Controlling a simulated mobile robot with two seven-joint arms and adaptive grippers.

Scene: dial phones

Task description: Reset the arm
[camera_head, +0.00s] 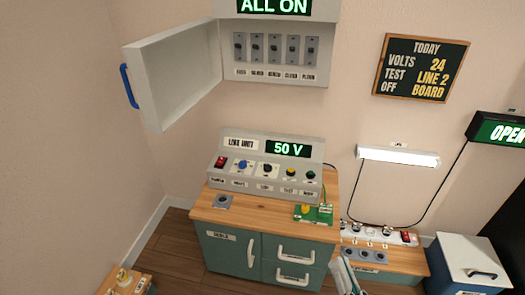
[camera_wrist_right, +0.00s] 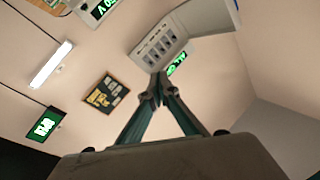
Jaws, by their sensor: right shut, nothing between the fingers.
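My right gripper (camera_head: 343,266) shows at the bottom of the head view, in front of the gap between the green cabinet and the low bench. In the right wrist view my right gripper (camera_wrist_right: 158,88) has its fingertips together with nothing between them. It points up toward the wall, clear of every surface. My left gripper is in neither view.
A line unit (camera_head: 265,172) reading 50 V stands on the cabinet (camera_head: 230,215) beside a green board (camera_head: 322,214). An open wall box (camera_head: 275,75) reads ALL ON; its door (camera_head: 175,75) swings left.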

